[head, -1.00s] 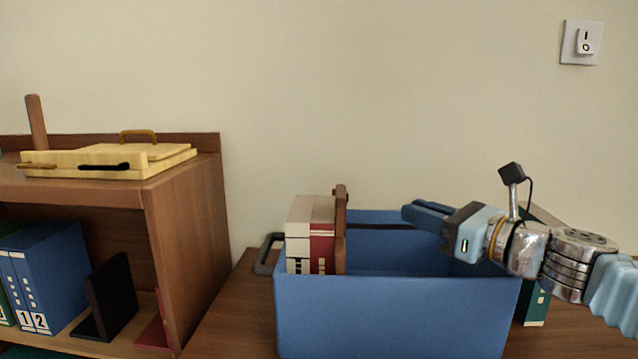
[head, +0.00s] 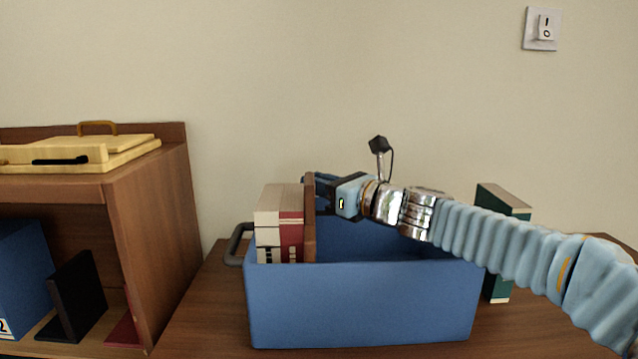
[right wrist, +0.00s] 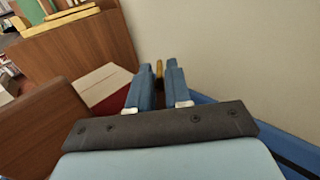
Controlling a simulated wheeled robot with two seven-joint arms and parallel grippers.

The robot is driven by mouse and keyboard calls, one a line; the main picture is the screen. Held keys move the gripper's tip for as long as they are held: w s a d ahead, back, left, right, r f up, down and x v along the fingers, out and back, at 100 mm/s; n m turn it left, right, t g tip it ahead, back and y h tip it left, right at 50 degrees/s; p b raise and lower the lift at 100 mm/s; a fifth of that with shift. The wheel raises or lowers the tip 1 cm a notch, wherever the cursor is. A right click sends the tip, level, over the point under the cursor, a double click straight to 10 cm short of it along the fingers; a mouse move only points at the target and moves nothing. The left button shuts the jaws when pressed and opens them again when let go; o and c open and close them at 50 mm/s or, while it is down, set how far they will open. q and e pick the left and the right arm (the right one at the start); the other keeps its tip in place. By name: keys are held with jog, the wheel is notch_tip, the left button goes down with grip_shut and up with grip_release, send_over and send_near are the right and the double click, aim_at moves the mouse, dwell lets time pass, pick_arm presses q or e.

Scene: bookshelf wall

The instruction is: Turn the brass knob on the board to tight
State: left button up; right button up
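A brown wooden board (head: 310,232) stands upright beside the books inside the blue crate, at its left end. It also fills the lower left of the right wrist view (right wrist: 42,132). My right gripper (head: 308,180) reaches in from the right at the board's top edge; its fingertips are partly hidden there in the head view. In the right wrist view, its two blue fingers are apart, with a small brass piece (right wrist: 159,68), apparently the knob, showing between their tips. I cannot tell whether the fingers touch it. The head view hides the knob. My left gripper is not in view.
The blue crate (head: 360,305) sits on a wooden top, with white-and-red books (head: 279,222) left of the board. A green book (head: 502,205) stands behind the crate's right end. A wooden shelf (head: 150,240) with a yellow case (head: 85,155) is at left; the wall is behind.

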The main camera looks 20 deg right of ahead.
grip_shut()
jog(key=shift+s+a+m+t+h+b, duration=0.15)
jog(key=shift+m+t+h+b, duration=0.55)
jog(key=shift+h+b, duration=0.4)
grip_release()
jog(key=p+v, duration=0.2)
jog(key=v, duration=1.1)
jog(key=shift+s, duration=0.3)
